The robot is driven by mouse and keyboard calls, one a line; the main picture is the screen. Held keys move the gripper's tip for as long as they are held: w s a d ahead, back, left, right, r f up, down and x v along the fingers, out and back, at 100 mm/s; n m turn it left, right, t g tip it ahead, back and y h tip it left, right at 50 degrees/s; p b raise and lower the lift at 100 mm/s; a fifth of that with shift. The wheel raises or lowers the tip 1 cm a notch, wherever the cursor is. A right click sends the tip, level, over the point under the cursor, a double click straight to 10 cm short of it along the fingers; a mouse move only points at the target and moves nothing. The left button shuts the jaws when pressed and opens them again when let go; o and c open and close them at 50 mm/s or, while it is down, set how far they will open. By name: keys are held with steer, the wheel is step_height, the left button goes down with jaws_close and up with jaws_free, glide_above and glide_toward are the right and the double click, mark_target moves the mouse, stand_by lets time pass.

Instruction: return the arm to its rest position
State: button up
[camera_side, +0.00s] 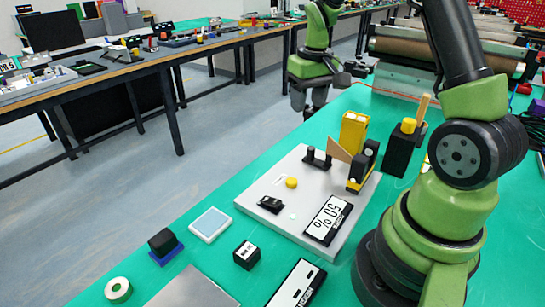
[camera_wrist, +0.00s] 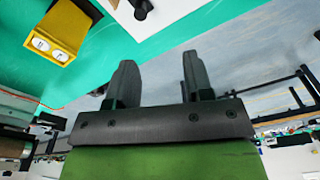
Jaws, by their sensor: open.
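My green arm rises from its base at the right of the side view, and its far end hangs down near the top centre. My gripper (camera_side: 308,108) is at that end, above the far left edge of the green table (camera_side: 225,178). It points down and is clear of the things on the table. In the wrist view, the two dark fingers of my gripper (camera_wrist: 157,68) stand apart with nothing between them. A yellow block (camera_side: 354,131) stands upright on the table behind the grey plate; a yellow body with two round white faces (camera_wrist: 57,32) shows in the wrist view.
A white square pad (camera_side: 210,225), black cubes and a ring (camera_side: 118,290) lie in front. A conveyor roller (camera_side: 430,52) is behind.

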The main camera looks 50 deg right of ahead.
steer(key=s+a+r+t, duration=0.3)
steer(key=s+a+r, duration=0.2)
steer(key=a+r, duration=0.6)
steer(key=s+a+r+t+y, duration=0.2)
steer(key=s+a+t, duration=0.1)
steer(key=s+a, duration=0.4)
steer(key=s, duration=0.3)
steer(key=shift+r+n, duration=0.2)
steer(key=shift+n, duration=0.1)
